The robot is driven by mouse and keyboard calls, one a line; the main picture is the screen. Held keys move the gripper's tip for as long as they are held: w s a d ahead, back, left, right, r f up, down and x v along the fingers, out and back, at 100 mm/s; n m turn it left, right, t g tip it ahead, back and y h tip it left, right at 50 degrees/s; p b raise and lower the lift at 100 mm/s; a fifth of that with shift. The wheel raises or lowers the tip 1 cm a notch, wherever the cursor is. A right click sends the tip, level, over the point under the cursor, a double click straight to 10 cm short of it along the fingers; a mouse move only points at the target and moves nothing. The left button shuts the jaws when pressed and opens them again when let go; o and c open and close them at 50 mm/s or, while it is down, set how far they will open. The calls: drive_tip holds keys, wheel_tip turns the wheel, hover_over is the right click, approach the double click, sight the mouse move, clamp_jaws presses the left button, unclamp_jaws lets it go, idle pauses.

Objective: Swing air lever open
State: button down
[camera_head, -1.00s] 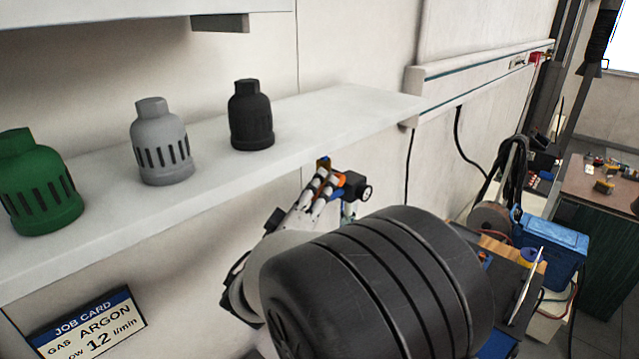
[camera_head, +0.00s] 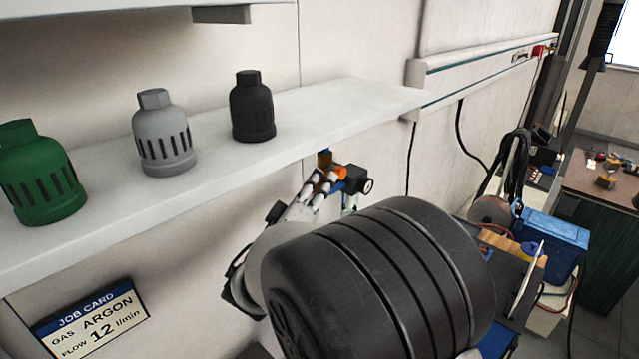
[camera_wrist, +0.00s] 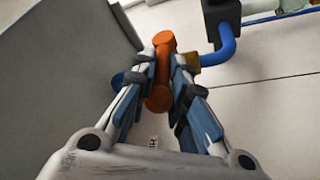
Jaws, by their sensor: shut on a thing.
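The air lever shows as an orange handle (camera_wrist: 161,72) in the wrist view, between the two fingers of my gripper (camera_wrist: 163,82). The fingers are shut on it, one on each side. A blue pipe (camera_wrist: 226,48) and a brass-coloured fitting (camera_wrist: 190,60) are just to its right. In the head view the orange lever (camera_head: 341,173) shows small below the shelf, at the fingertips of my gripper (camera_head: 328,180).
A white shelf (camera_head: 340,97) runs just above my gripper. It bears a green cap (camera_head: 42,180), a grey cap (camera_head: 164,140) and a black cap (camera_head: 252,110). A job card (camera_head: 90,322) is on the wall at lower left. A blue box (camera_head: 552,240) stands at right.

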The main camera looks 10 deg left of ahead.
drive_tip(key=shift+r, duration=0.1)
drive_tip(key=shift+r+m+g, duration=0.5)
drive_tip(key=shift+r+g, duration=0.25)
drive_tip(key=shift+g, duration=0.25)
drive_tip(key=shift+w+d+r+m+g+y, duration=0.15)
drive_tip(key=shift+r+g+y, duration=0.1)
drive_tip(key=shift+g, duration=0.3)
drive_tip(key=shift+w+a+r+m+g+y, duration=0.1)
drive_tip(key=shift+r+m+g+y, duration=0.1)
drive_tip(key=shift+g, duration=0.35)
drive_tip(key=c, duration=1.6)
unclamp_jaws()
drive_tip(key=shift+s, duration=0.1)
drive_tip(key=v, duration=1.2)
